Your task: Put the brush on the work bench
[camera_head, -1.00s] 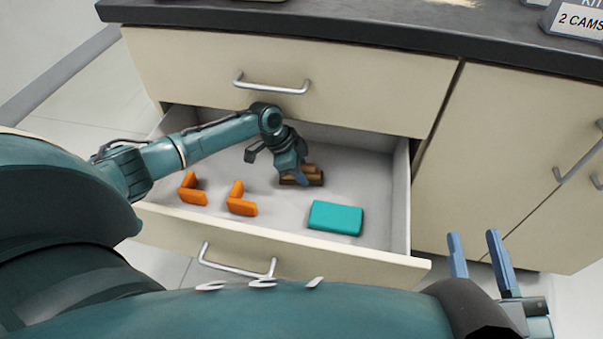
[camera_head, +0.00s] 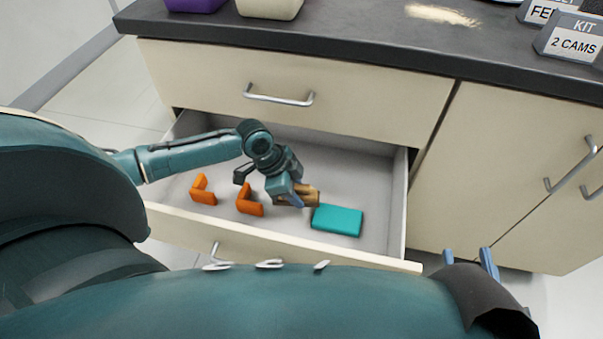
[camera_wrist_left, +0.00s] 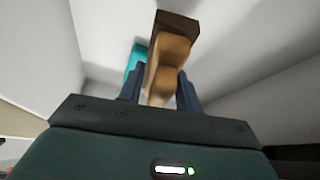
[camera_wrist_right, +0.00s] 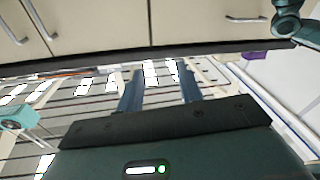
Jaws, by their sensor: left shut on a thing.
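The brush (camera_head: 308,196) is a brown wooden block with a darker end. My left gripper (camera_head: 288,196) is shut on it, inside the open drawer. The left wrist view shows the brush (camera_wrist_left: 170,58) between the two fingers (camera_wrist_left: 158,92). Whether it is clear of the drawer floor is hard to tell. The work bench (camera_head: 350,42) has a dark top above the drawers. My right gripper (camera_head: 470,262) is low at the right, outside the drawer. Its fingers (camera_wrist_right: 160,88) are apart and empty in the right wrist view.
The open drawer (camera_head: 375,160) also holds a teal block (camera_head: 337,220) and two orange angle pieces (camera_head: 203,190). A closed drawer with a handle (camera_head: 280,98) is above it. A purple bin (camera_head: 195,4), a pale bin (camera_head: 268,8) and label signs (camera_head: 572,40) stand on the bench.

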